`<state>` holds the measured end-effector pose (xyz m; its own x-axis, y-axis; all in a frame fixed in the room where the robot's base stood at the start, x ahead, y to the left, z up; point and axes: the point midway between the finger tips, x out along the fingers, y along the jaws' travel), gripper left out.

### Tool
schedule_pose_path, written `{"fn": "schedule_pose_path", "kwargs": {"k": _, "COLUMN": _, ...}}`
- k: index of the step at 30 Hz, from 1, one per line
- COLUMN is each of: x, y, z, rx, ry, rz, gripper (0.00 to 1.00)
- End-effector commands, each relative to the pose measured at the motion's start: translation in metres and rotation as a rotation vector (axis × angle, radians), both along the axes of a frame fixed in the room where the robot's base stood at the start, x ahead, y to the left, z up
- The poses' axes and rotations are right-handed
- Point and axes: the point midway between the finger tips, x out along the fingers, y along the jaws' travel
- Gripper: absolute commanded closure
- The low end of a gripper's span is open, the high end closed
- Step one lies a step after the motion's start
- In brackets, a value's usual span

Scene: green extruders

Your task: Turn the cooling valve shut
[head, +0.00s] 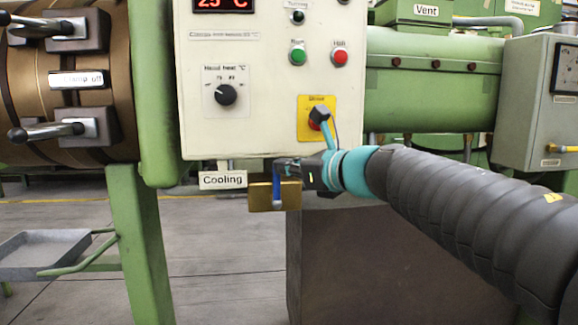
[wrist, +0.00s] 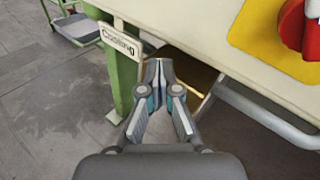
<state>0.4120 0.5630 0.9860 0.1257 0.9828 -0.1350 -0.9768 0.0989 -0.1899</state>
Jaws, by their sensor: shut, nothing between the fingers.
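The cooling valve is a brass block (head: 260,195) below the control panel, beside the "Cooling" label (head: 222,180). Part of the brass block (wrist: 203,75) shows just beyond the fingers there. The lever is not clearly visible in that view, and the fingers hide part of the valve.
The control panel (head: 250,130) is directly above, with a red stop button on a yellow plate (head: 330,104). A green leg (head: 140,240) stands left of the valve. A grey tray (head: 40,250) is at the far left. The floor between is clear.

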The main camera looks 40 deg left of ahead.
Motion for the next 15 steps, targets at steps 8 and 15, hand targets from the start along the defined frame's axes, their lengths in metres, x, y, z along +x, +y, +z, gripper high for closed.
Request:
{"fn": "schedule_pose_path", "kwargs": {"k": 8, "x": 0.000, "y": -0.003, "z": 0.001, "rx": 0.001, "ry": 0.000, "rz": -0.001, "gripper": 1.00}}
{"fn": "schedule_pose_path", "kwargs": {"k": 15, "x": -0.003, "y": -0.033, "z": 0.006, "rx": 0.001, "ry": -0.002, "rz": -0.003, "gripper": 1.00}}
